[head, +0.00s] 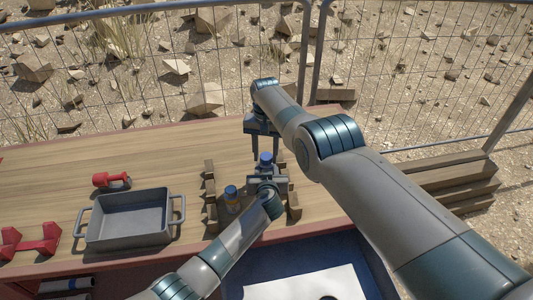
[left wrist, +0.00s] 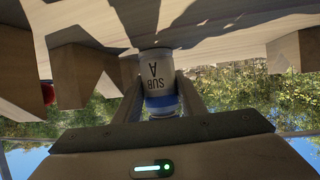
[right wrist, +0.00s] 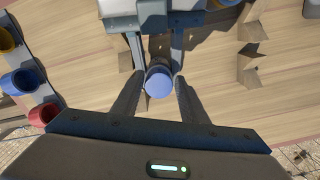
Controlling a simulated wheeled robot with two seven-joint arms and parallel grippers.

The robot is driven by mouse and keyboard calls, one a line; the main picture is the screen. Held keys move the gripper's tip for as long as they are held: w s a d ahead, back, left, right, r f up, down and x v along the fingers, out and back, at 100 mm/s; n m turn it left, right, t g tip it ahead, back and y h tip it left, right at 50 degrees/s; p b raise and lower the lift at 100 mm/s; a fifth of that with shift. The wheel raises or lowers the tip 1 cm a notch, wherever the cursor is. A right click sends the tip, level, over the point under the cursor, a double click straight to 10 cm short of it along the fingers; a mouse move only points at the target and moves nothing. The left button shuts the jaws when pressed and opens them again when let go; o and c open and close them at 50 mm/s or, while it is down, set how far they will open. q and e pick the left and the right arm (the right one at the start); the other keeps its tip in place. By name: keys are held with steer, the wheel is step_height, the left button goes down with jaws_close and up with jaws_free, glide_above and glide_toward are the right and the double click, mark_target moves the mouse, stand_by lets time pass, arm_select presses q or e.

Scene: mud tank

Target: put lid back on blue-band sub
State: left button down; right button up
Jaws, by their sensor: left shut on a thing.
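The blue-band sub (left wrist: 155,68) stands upright, a white bottle marked SUB A with a blue band, low against the wooden table in the left wrist view. My left gripper (left wrist: 157,82) is shut on its sides. A blue lid (right wrist: 159,83) shows over the sub in the right wrist view, and in the head view (head: 266,158). I cannot tell whether it is seated. My right gripper (right wrist: 160,78) points down from above, its fingers apart on either side of the lid, without clear contact. The left gripper hides the sub's lower part in the head view.
Another blue-capped bottle (head: 232,193) stands just left of the sub, between notched wooden blocks (head: 210,195). A grey tray (head: 130,218), a red dumbbell-shaped item (head: 32,243) and a red tool (head: 111,180) lie to the left. Colored cups (right wrist: 20,82) stand at one side.

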steer(key=o, duration=0.7)
steer(key=shift+w, duration=0.1)
steer(key=shift+o, duration=0.2)
steer(key=shift+n, duration=0.4)
